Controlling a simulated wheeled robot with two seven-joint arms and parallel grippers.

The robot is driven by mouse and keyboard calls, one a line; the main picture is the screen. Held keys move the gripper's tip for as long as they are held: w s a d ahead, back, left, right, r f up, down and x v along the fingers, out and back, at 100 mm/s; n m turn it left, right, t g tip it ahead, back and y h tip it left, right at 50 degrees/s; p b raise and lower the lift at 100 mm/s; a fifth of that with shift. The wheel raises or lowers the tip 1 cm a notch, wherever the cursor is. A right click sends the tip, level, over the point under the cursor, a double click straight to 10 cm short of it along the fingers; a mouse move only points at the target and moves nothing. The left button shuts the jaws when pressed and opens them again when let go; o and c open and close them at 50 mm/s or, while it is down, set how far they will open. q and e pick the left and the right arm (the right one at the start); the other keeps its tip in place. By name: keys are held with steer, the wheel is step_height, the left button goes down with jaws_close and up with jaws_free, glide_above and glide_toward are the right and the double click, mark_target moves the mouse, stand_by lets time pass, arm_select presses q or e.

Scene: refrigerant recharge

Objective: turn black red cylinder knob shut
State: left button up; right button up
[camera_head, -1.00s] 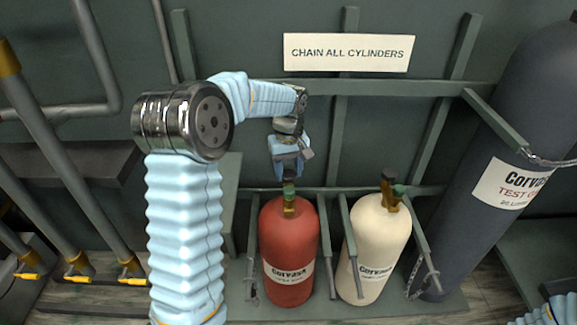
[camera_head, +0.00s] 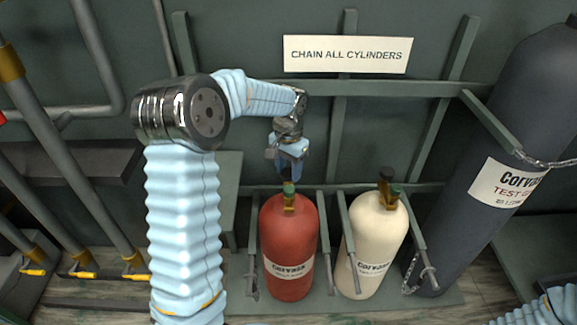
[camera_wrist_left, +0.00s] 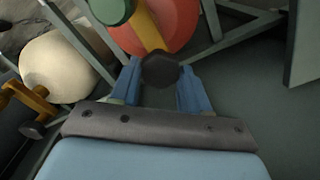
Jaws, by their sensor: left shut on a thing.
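The red cylinder (camera_head: 289,250) stands upright in the rack, with a brass valve (camera_head: 289,203) and a green knob (camera_head: 289,187) on top. My left gripper (camera_head: 290,176) reaches down over the valve from behind it. In the left wrist view, the black knob (camera_wrist_left: 160,69) sits between the blue fingers of my left gripper (camera_wrist_left: 160,88), which are shut on it. The green knob (camera_wrist_left: 110,8) shows there at the top, beside the brass valve. In the head view the black knob is hidden behind the gripper. My right gripper is out of view.
A cream cylinder (camera_head: 374,245) with its own black knob (camera_head: 386,174) stands right of the red one. A large dark grey cylinder (camera_head: 480,240) leans at the right, chained. Green rack bars surround the cylinders. Pipes with yellow handles (camera_head: 83,274) are at the left.

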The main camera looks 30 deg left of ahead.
mark_target(289, 172)
arm_select(q)
steer(key=m, duration=0.4)
steer(key=shift+r+m+p, duration=0.1)
steer(key=shift+m+p, duration=0.2)
steer(key=shift+m, duration=1.6)
steer(key=o, duration=1.1)
steer(key=shift+c, duration=0.2)
step_height(289, 172, up, 14)
steer(key=shift+f, duration=0.2)
